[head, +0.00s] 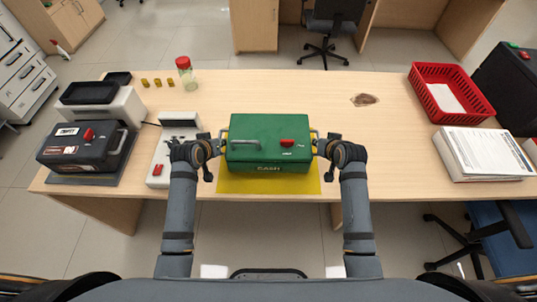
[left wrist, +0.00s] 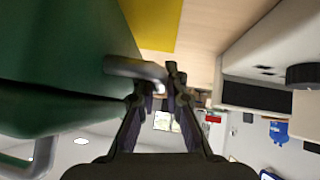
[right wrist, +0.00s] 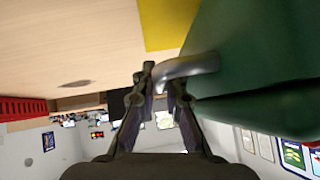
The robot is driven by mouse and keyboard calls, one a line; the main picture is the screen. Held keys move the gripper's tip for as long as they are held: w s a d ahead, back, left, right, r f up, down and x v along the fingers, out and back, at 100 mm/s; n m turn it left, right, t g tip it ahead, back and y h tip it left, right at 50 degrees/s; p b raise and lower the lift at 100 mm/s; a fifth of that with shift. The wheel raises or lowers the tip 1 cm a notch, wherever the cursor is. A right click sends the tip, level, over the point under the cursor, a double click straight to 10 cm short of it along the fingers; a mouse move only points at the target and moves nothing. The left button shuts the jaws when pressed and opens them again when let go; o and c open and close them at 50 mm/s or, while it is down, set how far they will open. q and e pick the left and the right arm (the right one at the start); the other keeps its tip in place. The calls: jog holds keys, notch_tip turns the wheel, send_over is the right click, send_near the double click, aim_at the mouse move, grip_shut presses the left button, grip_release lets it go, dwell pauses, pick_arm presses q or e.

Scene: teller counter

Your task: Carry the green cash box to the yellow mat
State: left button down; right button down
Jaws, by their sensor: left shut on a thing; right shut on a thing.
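The green cash box (head: 268,142) is level over the yellow mat (head: 235,184) in the head view. I cannot tell whether the box touches the mat. My left gripper (head: 217,146) is shut on the box's left side handle; this grey handle (left wrist: 135,69) shows in the left wrist view. My right gripper (head: 322,147) is shut on the right side handle, which also shows in the right wrist view (right wrist: 188,67).
Left of the box is a white device (head: 177,140). Further left are a black box (head: 84,146) and a dark-topped machine (head: 97,97). A red-lidded jar (head: 187,74) stands behind. Right are a red basket (head: 450,94) and papers (head: 485,152).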

pick_arm(q)
jog(key=shift+w, duration=0.1)
pick_arm(e)
jog(key=shift+w, duration=0.1)
